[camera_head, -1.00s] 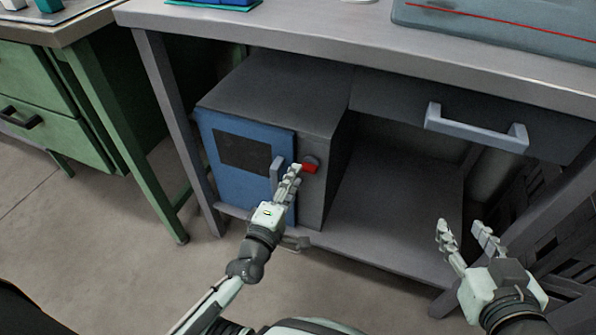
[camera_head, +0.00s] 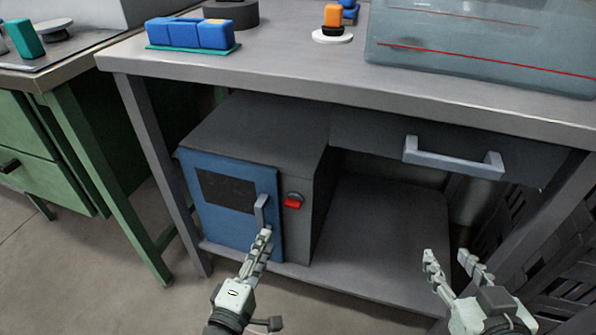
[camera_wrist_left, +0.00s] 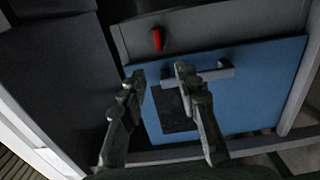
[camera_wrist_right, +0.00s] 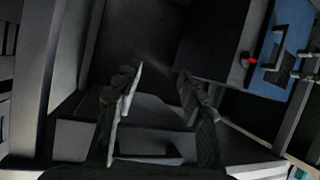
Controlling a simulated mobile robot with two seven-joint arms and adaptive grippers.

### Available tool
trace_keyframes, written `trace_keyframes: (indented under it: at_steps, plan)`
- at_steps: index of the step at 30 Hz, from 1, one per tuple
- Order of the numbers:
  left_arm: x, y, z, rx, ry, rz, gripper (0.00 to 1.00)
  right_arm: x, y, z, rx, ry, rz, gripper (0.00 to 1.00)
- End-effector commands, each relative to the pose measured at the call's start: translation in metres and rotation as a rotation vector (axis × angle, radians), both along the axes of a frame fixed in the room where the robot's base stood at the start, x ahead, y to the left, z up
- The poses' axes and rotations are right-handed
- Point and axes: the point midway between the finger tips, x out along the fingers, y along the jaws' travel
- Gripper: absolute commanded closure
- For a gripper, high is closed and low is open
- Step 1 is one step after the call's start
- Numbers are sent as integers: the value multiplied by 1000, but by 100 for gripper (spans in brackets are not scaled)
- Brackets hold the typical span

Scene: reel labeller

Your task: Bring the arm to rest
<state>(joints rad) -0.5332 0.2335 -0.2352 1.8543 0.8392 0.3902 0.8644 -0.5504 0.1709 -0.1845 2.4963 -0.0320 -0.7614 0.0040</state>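My left gripper (camera_head: 264,238) is low in front of the blue-doored box under the workbench. In the left wrist view its fingers (camera_wrist_left: 162,80) are spread with nothing held. The blue door (camera_head: 226,212) is shut. Its grey handle (camera_head: 261,211) is just above the left fingertips in the head view; I cannot tell whether they touch. A red switch (camera_head: 292,204) is on the grey front beside the door, apart from the fingers. My right gripper (camera_head: 450,256) is open and empty in front of the open shelf; its spread fingers also show in the right wrist view (camera_wrist_right: 160,80).
The grey workbench (camera_head: 300,78) stands over the box, with a drawer handle (camera_head: 452,160) at its right. Blue blocks (camera_head: 200,34), an orange-topped item (camera_head: 333,18) and a translucent case (camera_head: 480,50) are on top. A green cabinet (camera_head: 50,175) stands left. Bare floor is in front.

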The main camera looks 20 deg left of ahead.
Motion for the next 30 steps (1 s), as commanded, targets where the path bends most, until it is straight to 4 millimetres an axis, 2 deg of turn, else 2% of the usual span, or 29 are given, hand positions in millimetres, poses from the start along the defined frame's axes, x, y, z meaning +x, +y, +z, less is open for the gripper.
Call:
trace_keyframes:
  at_steps: [4,7,11,14,17,21,25,27,30]
  plan:
    - [1,-3,1,23,8,-15,68,0,-1,-3,-5,12,-2,60]
    - [6,-14,5,145,47,-85,68,1,-9,-17,-23,71,-15,60]
    - [9,-31,-3,488,167,-262,68,-3,-32,-58,-73,231,-54,60]
    - [2,-24,-20,829,309,-418,68,-13,-58,-96,-116,387,-99,60]
    - [-17,5,-40,1141,487,-564,68,-30,-85,-130,-153,542,-149,60]
    - [-66,47,-62,1418,750,-773,68,-67,-111,-166,-196,721,-195,60]
    - [-109,69,-71,1522,922,-929,68,-97,-122,-186,-225,827,-211,60]
    - [-124,75,-73,1543,974,-982,68,-106,-125,-192,-233,856,-216,60]
    - [-134,79,-74,1556,1009,-1014,68,-112,-126,-196,-238,875,-218,60]
